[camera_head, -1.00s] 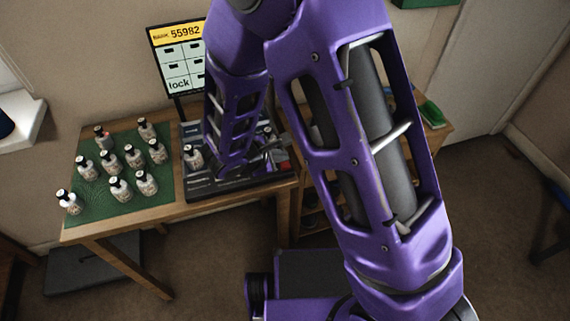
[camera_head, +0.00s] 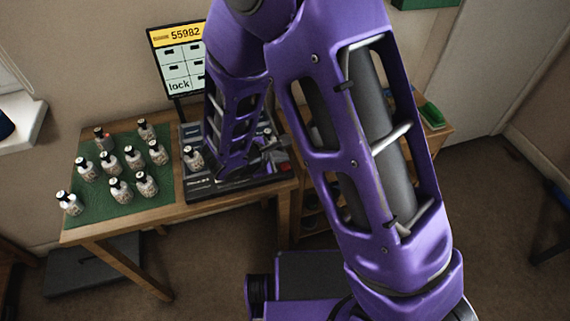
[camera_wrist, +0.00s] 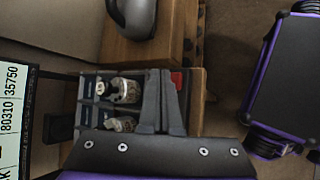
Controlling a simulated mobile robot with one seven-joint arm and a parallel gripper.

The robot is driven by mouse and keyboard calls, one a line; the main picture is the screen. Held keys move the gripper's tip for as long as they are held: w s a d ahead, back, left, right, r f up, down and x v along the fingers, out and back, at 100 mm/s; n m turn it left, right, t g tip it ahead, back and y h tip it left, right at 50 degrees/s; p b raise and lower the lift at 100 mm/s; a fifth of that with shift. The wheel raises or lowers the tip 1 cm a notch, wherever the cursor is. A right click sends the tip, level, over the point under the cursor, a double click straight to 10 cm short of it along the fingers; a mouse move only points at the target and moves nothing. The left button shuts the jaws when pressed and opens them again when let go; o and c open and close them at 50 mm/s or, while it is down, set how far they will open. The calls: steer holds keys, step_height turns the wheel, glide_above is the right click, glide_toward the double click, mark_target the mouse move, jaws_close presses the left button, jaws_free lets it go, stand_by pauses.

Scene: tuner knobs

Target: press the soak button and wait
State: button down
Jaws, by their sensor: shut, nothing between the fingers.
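My gripper (camera_wrist: 161,76) is shut and empty, over the device's right part. Whether the fingertips touch anything I cannot tell. In the head view my arm hides much of the device.
A green mat (camera_head: 100,208) with several bottles covers the table's left part. A screen (camera_head: 178,62) reading "BANK 55982" and "lock" stands behind the device. A grey rounded object (camera_wrist: 135,15) rests on wood near the top of the wrist view.

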mark_target(281, 167)
steer(key=shift+f, duration=0.1)
stand_by(0.7)
steer(key=shift+f+b, duration=0.35)
steer(key=shift+b, duration=0.4)
steer(key=shift+f+b, duration=0.55)
steer(key=shift+b, duration=0.1)
stand_by(0.5)
steer(key=shift+r, duration=0.15)
steer(key=shift+r+p, duration=0.5)
steer(key=shift+r, duration=0.35)
steer(key=shift+r+p, duration=1.65)
steer(key=shift+r, duration=0.9)
